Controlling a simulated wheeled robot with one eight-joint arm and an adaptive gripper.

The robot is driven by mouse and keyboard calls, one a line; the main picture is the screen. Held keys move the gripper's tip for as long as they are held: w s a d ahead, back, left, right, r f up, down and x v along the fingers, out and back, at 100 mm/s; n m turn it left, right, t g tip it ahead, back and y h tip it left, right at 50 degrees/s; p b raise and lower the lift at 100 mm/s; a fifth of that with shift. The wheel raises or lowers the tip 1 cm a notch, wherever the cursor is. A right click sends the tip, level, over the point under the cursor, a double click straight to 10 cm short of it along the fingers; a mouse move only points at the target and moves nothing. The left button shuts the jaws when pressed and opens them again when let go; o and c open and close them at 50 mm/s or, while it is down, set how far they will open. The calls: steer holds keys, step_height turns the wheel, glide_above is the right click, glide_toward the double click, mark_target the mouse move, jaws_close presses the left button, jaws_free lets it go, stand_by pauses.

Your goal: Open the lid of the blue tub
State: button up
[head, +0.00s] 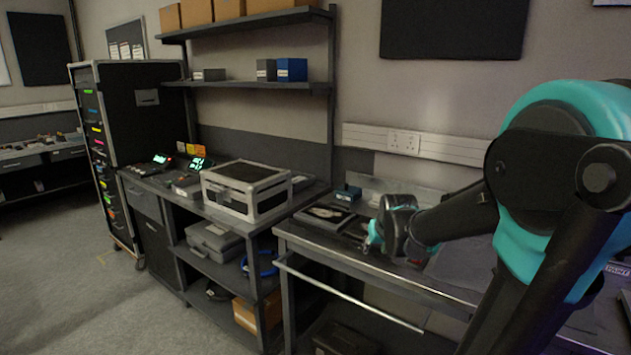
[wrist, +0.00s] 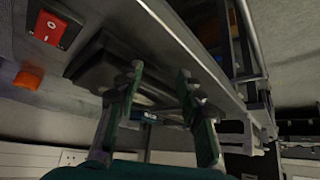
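A small blue tub (head: 348,193) stands at the back of the right-hand bench, beyond and left of my gripper. A blue item, likely the same tub, shows small in the wrist view (wrist: 145,116), between and beyond the fingers; its lid is too small to make out. A larger blue box (head: 291,69) sits on the upper shelf. My gripper (head: 372,238) is above the bench, apart from the tub. In the wrist view the two fingers (wrist: 160,73) are spread with nothing held between them.
A dark flat tray (head: 325,214) lies on the bench (head: 350,258) left of my gripper; it also shows behind the fingers (wrist: 95,65). A silver case (head: 245,190) stands on the left bench. A red switch (wrist: 49,29) and an orange item (wrist: 28,78) are in the wrist view.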

steer(key=s+f+g, duration=0.2)
steer(key=s+f, duration=0.4)
steer(key=s, duration=0.4)
steer(key=s+f+g, duration=0.1)
steer(key=s+f, duration=0.4)
steer(key=s, duration=0.5)
steer(key=w+r+t, duration=0.1)
steer(key=w+r, duration=0.4)
steer(key=w, duration=0.4)
steer(key=w+r+t, duration=0.1)
steer(key=w+r, duration=0.4)
steer(key=w, duration=0.5)
steer(key=w+r+t, duration=0.1)
steer(key=w+r, duration=0.4)
steer(key=w, duration=0.4)
steer(key=shift+w+a, duration=0.2)
steer(key=n+t+y, duration=0.1)
glide_toward(346, 184)
steer(key=v, duration=0.7)
steer(key=x, duration=1.7)
steer(key=shift+w+d, duration=0.1)
steer(key=shift+w, duration=0.25)
jaws_close()
